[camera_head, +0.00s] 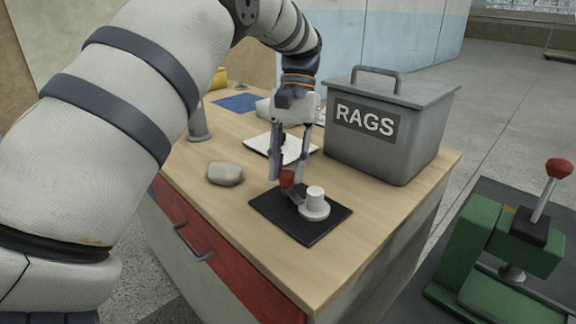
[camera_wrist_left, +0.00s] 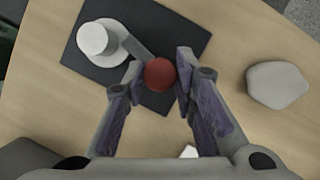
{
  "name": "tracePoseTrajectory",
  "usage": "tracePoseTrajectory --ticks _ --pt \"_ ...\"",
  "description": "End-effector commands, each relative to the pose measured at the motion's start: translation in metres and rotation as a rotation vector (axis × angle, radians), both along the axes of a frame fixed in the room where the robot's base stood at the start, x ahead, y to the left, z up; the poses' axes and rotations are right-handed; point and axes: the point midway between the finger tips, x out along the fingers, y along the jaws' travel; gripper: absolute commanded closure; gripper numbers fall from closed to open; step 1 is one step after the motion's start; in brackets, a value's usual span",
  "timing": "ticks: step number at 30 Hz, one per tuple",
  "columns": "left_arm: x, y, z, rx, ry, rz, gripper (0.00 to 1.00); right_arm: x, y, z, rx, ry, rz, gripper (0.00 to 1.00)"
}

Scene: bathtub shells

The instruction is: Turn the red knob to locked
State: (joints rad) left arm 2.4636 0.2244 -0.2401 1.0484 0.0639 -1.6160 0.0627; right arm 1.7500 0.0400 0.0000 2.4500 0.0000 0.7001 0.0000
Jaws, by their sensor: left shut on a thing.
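The red knob (camera_head: 287,179) is a small ball at the end of a short grey lever. In the left wrist view the red knob (camera_wrist_left: 159,74) sits between my fingertips. The lever (camera_wrist_left: 138,48) runs from it to a white round hub (camera_wrist_left: 97,39), which also shows in the head view (camera_head: 314,207). The hub stands on a black plate (camera_head: 326,228). My left gripper (camera_head: 288,181) reaches down from above and is shut on the red knob, one finger on each side. No locked marking is readable. My right gripper is out of view.
A grey RAGS bin (camera_head: 388,155) stands behind and right of the plate. A grey stone-like lump (camera_head: 226,174) lies on the wooden worktop (camera_head: 240,220) to the left. A white sheet (camera_head: 291,150) lies behind. A green machine (camera_head: 490,245) with a red-tipped lever is at the right.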

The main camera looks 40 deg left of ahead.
Motion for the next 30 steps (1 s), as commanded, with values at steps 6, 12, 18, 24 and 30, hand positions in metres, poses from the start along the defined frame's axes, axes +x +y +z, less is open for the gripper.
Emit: tracePoseTrajectory --ticks 6,12,18,24,30 --pt "-0.0003 0.0011 0.0027 0.001 -0.006 0.149 1.00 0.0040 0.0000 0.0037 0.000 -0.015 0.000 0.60" --pt "-0.0005 0.0017 0.0023 0.001 -0.006 0.244 1.00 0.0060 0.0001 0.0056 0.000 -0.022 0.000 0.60" --pt "-0.0004 0.0018 0.0020 0.002 -0.006 0.295 1.00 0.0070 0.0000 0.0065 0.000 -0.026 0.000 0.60" --pt "-0.0004 0.0020 0.0017 0.002 -0.006 0.311 1.00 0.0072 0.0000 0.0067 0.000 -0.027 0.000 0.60" --pt "-0.0003 0.0019 0.0016 0.002 -0.006 0.312 1.00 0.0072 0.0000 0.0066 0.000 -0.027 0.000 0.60"
